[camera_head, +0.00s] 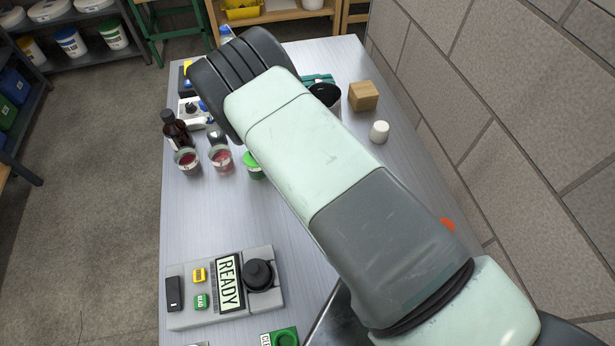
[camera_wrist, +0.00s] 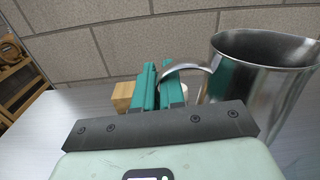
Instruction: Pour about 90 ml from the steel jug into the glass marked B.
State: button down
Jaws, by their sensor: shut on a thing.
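The steel jug (camera_wrist: 255,75) stands out at the right of the wrist view, roughly upright, with its curved handle towards my gripper. My gripper (camera_wrist: 162,85) has teal fingers shut on the jug's handle. In the head view the jug's dark mouth (camera_head: 325,94) shows behind my arm, and the rest of it is mostly hidden. Two small glasses with red liquid, a left one (camera_head: 187,161) and a right one (camera_head: 221,158), stand on the left of the table. Their marks are too small to read, so I cannot tell which is B.
A dark brown bottle (camera_head: 177,131) stands behind the glasses. A green-topped container (camera_head: 254,166) is right of them, partly hidden by my arm. A wooden block (camera_head: 363,96) and white cylinder (camera_head: 379,132) stand near the wall. A grey device reading READY (camera_head: 228,284) lies in front; the table between is clear.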

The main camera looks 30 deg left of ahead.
jog(key=s+a+r+n+t+y, duration=0.1)
jog(key=s+a+n+t+y, duration=0.2)
jog(key=a, duration=0.7)
jog(key=shift+s+r+y, duration=0.35)
jog(key=shift+s+y, duration=0.15)
jog(key=shift+s, duration=0.6)
jog(key=shift+s, duration=0.1)
jog(key=s+d+r+m, duration=0.1)
jog(key=s+d+m, duration=0.3)
jog(key=d+m, duration=0.3)
jog(key=shift+s+m+h, duration=0.35)
jog(key=shift+m+h, duration=0.05)
jog(key=shift+m, duration=1.6)
jog(key=shift+d+r, duration=0.1)
jog(key=shift+d, duration=0.05)
jog(key=shift+s+d+f+m, duration=0.1)
jog(key=shift+s+d+m, duration=0.4)
jog(key=shift+m, duration=0.45)
jog(key=shift+s+d+f+m, duration=0.1)
jog(key=shift+s+d+m, duration=0.15)
jog(key=shift+d+m, duration=0.55)
jog(key=shift+s+d+r+m, duration=0.3)
jog(key=shift+s+d+m, duration=0.15)
jog(key=shift+m, duration=0.2)
dwell(0.5)
